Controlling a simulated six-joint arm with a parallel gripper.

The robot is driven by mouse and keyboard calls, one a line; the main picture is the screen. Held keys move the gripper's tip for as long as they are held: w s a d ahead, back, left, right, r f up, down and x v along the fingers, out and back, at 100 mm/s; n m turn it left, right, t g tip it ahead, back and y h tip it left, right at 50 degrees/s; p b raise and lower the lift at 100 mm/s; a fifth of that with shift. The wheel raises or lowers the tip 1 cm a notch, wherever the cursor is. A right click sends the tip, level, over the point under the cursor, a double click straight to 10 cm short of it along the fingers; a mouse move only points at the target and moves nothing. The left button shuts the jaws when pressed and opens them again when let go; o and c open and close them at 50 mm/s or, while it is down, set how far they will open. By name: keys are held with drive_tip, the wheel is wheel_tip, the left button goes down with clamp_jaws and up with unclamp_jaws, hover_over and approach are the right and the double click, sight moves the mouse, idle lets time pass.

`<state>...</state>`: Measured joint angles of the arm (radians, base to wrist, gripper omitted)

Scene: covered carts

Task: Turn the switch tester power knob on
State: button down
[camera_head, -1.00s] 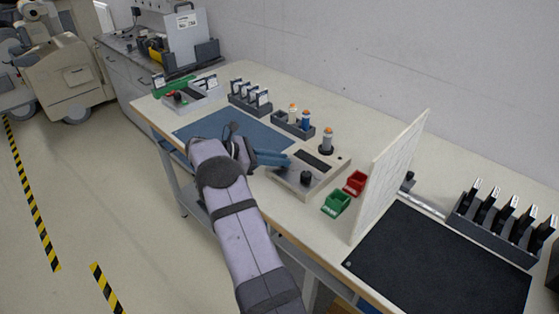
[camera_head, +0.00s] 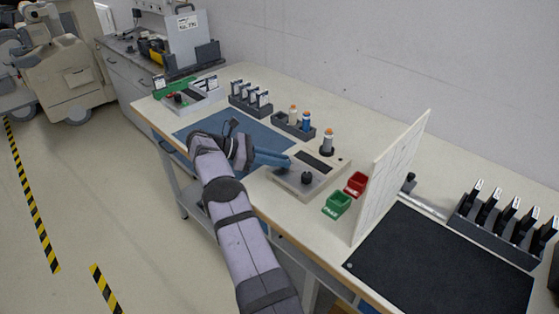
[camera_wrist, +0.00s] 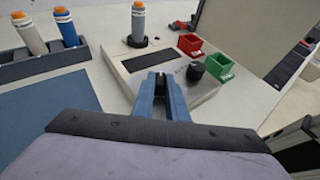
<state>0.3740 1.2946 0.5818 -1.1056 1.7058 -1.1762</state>
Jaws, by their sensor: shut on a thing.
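The switch tester (camera_head: 324,178) is a pale box with a dark panel on the bench; it also shows in the wrist view (camera_wrist: 133,63). Its black round knob (camera_head: 306,178) stands on its front part and shows in the wrist view (camera_wrist: 195,71), just right of my fingertips and apart from them. My gripper (camera_head: 285,161) reaches over the tester's left side. In the wrist view its blue fingers (camera_wrist: 160,84) are shut on a small dark thing between them. The fingers mostly hide it, so I cannot tell what it is or whether it touches the tester. The knob's setting is too small to read.
A green bin (camera_head: 337,204) and a red bin (camera_head: 356,184) stand right of the tester, before an upright white board (camera_head: 389,175). An orange-topped bottle (camera_head: 327,143) stands behind it. A blue mat (camera_head: 205,128) and a bottle rack (camera_head: 283,124) lie left and behind.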

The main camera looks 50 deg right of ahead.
drive_tip(key=c, duration=1.8)
unclamp_jaws()
drive_tip(key=shift+o, duration=0.2)
wheel_tip(320, 180, up, 10)
